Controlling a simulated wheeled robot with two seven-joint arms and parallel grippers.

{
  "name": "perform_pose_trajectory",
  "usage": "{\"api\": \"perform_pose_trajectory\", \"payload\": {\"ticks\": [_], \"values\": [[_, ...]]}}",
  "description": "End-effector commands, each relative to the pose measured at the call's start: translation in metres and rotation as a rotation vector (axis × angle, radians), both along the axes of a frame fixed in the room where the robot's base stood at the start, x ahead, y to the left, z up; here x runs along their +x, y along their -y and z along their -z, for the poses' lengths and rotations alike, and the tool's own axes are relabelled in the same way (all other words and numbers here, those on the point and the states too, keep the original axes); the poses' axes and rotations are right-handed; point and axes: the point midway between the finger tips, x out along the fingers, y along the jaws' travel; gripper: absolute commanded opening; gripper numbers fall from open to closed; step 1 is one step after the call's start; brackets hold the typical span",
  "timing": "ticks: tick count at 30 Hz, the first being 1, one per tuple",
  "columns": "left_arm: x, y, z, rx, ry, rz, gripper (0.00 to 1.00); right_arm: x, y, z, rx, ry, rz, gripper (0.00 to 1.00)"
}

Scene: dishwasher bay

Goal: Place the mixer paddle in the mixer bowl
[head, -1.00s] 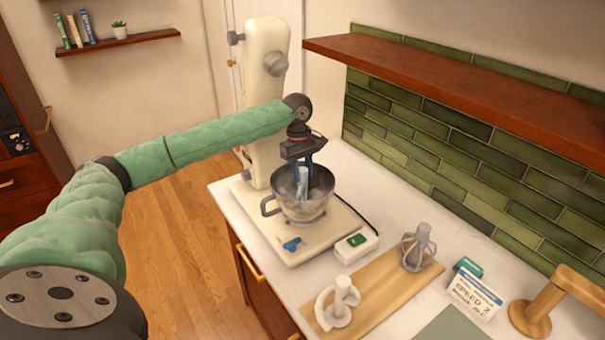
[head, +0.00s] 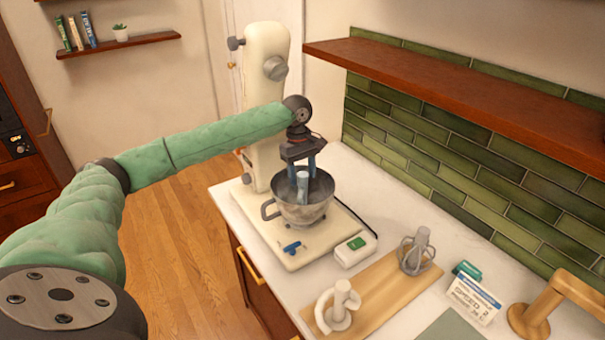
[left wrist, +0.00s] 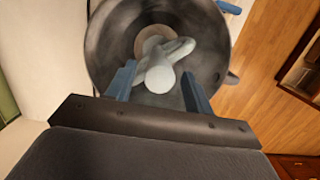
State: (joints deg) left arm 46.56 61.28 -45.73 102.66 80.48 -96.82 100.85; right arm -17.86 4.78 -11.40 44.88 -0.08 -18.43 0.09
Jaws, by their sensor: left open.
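The mixer paddle (head: 302,183) is a pale grey piece standing inside the metal mixer bowl (head: 303,213). The bowl, with a side handle, sits on the cream mixer's base. My left gripper (head: 303,172) points down into the bowl, open, with its blue fingers on either side of the paddle's shaft. In the left wrist view the paddle (left wrist: 160,76) lies between the open fingers, inside the bowl (left wrist: 105,45), with visible gaps beside the shaft. The paddle's lower end is partly hidden by the bowl wall in the head view. My right gripper is not in view.
The mixer column (head: 262,100) stands close behind my left gripper. A wooden board (head: 378,296) holds a whisk (head: 416,252) and a dough hook (head: 338,306). A small sign (head: 472,298) and a wooden stand (head: 548,306) are at the right. A wooden shelf (head: 450,78) overhangs the counter.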

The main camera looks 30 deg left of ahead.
Motion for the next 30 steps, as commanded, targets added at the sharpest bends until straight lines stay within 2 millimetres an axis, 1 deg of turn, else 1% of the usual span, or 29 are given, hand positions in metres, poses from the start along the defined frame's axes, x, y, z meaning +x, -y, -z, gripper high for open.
{"api": "perform_pose_trajectory", "payload": {"ticks": [1, 7, 9, 14, 19, 20, 21, 27, 30], "values": [[0.0, 0.0, -0.008, 0.0, 0.0, 0.0, 0.52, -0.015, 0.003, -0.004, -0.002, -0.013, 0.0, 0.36], [0.001, -0.002, -0.022, 0.0, 0.0, 0.0, 0.52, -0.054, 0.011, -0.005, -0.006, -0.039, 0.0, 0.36], [0.001, -0.003, -0.031, 0.0, 0.0, 0.0, 0.52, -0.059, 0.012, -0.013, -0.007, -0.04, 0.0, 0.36], [0.002, -0.005, -0.045, 0.0, 0.0, -0.001, 0.52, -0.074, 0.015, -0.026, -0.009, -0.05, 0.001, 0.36], [0.004, -0.009, -0.071, 0.0, 0.001, -0.001, 0.52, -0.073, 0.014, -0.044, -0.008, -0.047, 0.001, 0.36], [0.005, -0.009, -0.071, -0.001, 0.002, -0.001, 0.52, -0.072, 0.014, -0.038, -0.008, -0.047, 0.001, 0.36], [0.005, -0.01, -0.077, -0.001, 0.002, 0.0, 0.52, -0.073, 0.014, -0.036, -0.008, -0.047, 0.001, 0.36], [0.007, -0.014, -0.102, 0.0, 0.001, 0.0, 0.52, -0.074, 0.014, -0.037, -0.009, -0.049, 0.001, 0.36], [0.007, -0.015, -0.108, 0.0, 0.001, 0.0, 0.52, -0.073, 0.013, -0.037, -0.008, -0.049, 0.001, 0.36]]}}
